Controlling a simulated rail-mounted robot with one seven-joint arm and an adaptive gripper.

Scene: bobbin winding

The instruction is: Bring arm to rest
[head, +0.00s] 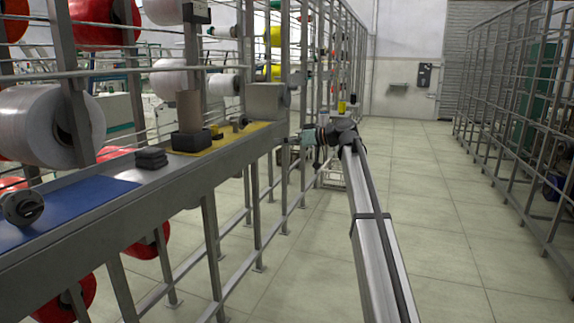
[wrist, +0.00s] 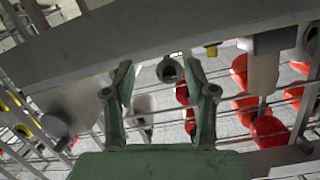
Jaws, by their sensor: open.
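My gripper (wrist: 161,92) is open in the wrist view, its two green fingers apart with nothing between them. In the head view my gripper (head: 290,139) is at the end of my outstretched arm, beside the right side of the rack and close to the shelf's far end. I cannot tell from the head view whether it touches the frame. A dark round part with a hole (wrist: 168,70) shows beyond the fingertips in the wrist view, apart from them as far as I can see.
A metal shelf (head: 150,205) runs along the left with a blue mat (head: 70,212), a yellow mat (head: 235,138), dark blocks (head: 192,140) and a grey box (head: 266,101). White spools (head: 50,125) and red spools hang on the rack. The aisle floor (head: 440,190) at right is clear.

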